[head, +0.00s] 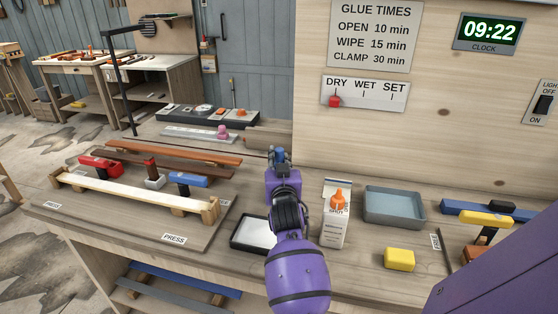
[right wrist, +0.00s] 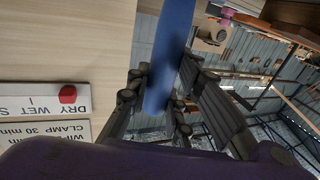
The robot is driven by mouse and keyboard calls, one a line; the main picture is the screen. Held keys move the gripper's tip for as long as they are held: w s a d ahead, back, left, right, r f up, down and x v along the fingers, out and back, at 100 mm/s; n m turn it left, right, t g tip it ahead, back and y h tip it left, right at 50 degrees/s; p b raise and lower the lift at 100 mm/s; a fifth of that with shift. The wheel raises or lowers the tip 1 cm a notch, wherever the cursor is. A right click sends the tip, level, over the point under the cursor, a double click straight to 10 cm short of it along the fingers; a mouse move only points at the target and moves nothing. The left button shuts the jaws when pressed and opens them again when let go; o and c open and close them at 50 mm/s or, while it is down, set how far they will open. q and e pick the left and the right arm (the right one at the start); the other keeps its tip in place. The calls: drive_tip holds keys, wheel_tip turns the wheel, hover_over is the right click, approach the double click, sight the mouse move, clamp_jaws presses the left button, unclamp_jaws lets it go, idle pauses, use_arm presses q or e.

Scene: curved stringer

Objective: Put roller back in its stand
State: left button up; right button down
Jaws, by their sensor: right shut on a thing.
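My right gripper (head: 279,156) is raised above the bench, beside the tall wooden panel. It is shut on a blue, long, smooth thing, which I take to be the roller (right wrist: 170,55). In the right wrist view the blue part stands between the fingers and runs out at the top edge. In the head view only a small blue piece shows at the fingertips. I cannot pick out the roller's stand for sure; my arm hides part of the bench. A black-rimmed tray with a white inside (head: 255,235) lies left of my forearm. My left gripper is not in view.
A glue carton with an orange-tipped bottle (head: 336,215), a grey bin (head: 394,207) and a yellow block (head: 399,259) stand right of my arm. The press board (head: 120,225) with strips and clamps lies left. The sign panel (head: 450,130) rises behind.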

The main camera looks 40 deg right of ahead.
drive_tip(key=shift+f, duration=0.45)
drive_tip(key=c, duration=1.5)
unclamp_jaws()
drive_tip(key=shift+o, duration=0.6)
drive_tip(key=o, duration=0.5)
drive_tip(key=shift+c, duration=0.2)
drive_tip(key=shift+r, duration=0.1)
